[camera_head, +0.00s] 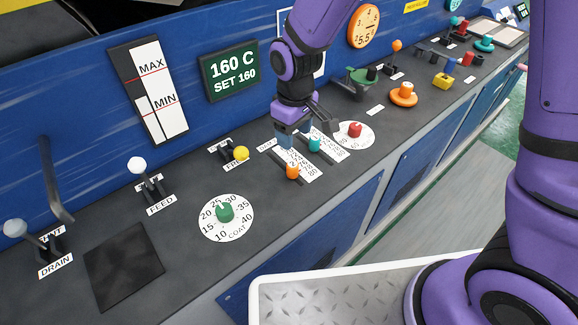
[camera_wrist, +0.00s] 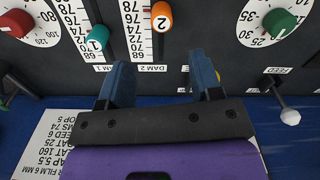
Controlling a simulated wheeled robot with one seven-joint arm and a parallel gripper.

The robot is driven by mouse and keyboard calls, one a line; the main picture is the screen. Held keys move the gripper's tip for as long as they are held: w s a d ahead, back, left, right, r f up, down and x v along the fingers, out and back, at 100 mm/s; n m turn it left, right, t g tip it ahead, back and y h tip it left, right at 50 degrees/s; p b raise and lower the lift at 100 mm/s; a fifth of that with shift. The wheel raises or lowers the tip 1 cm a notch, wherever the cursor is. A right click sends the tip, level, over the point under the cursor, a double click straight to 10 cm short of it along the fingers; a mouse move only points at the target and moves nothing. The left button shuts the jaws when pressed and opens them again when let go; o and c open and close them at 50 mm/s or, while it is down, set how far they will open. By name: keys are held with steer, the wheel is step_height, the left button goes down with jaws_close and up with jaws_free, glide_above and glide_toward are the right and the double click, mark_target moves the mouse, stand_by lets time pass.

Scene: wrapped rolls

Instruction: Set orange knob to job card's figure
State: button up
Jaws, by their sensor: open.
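The orange knob (camera_head: 292,171), marked 2 in the wrist view (camera_wrist: 161,16), sits on the DAM 2 slide beside a printed scale. The figure level with it is not sure. The job card (camera_wrist: 60,148) shows upside down in the wrist view, partly hidden by my gripper; readable lines include "MS 74", "FEED 6" and "160". In the head view the card is mostly behind my arm. My gripper (camera_head: 303,128) is open and empty, also seen in the wrist view (camera_wrist: 160,62), above the panel behind the orange knob, apart from it.
A teal knob (camera_head: 314,144) marked 1 stands on the neighbouring slide. A red dial knob (camera_head: 355,129) and green COAT knob (camera_head: 224,212) flank the slides. A yellow-tipped lever (camera_head: 241,153) and white FEED lever (camera_head: 137,164) stand left. A metal-plated tray (camera_head: 262,300) lies in front.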

mark_target(293, 164)
step_height(293, 164, down, 11)
steer(key=shift+a+f, duration=0.1)
stand_by(0.5)
jaws_close()
steer(key=shift+w+a, duration=0.5)
steer(key=shift+w, duration=0.25)
steer(key=shift+w+a, duration=0.5)
steer(key=shift+w, duration=0.2)
jaws_free()
steer(key=shift+r, duration=0.2)
step_height(293, 164, up, 11)
steer(key=shift+f, duration=0.2)
